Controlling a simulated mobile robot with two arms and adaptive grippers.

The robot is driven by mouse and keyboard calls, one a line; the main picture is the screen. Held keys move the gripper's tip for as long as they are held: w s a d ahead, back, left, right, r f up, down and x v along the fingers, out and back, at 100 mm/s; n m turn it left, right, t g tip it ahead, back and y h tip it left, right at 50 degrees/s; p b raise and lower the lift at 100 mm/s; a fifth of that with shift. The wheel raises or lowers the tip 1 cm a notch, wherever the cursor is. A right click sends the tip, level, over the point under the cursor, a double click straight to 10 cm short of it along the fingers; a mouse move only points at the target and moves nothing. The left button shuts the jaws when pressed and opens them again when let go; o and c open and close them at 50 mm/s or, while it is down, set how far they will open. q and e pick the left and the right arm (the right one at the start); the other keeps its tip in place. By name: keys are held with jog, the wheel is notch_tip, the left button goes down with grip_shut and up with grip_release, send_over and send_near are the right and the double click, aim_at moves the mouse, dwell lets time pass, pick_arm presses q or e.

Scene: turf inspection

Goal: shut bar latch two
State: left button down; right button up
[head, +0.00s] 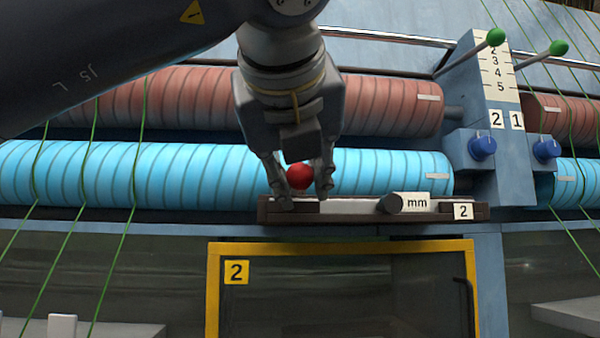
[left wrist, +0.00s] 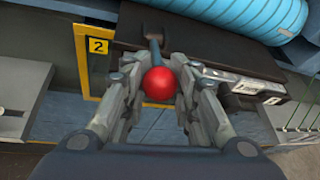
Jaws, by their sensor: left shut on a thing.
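A red ball knob (head: 299,176) sits between the fingers of my left gripper (head: 302,182), which is shut on it. The knob also shows in the left wrist view (left wrist: 159,83), with a grey-blue stem behind it. It is at the left part of a dark, long bar housing (head: 480,211) with a plate reading 2 (head: 463,211). A pale strip (head: 350,207) runs along the housing, with a dark round peg and an "mm" label to its right. My right gripper is not in view.
Below is a yellow-framed window (head: 340,247) marked 2. Blue (head: 120,175) and red (head: 390,103) ribbed rollers lie behind the gripper. To the right stands a blue post (head: 480,100) with blue dials and green-tipped levers. Green strings cross the left side.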

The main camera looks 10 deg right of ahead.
pick_arm(q)
jog(key=shift+f, duration=0.2)
jog(key=c, duration=1.3)
grip_release()
jog(key=shift+r, duration=0.15)
jog(key=shift+s+r, duration=0.1)
jog(key=shift+s, duration=0.1)
jog(key=shift+s+r, duration=0.1)
jog(key=shift+s, duration=0.15)
jog(key=v, duration=1.1)
jog(key=shift+s, duration=0.1)
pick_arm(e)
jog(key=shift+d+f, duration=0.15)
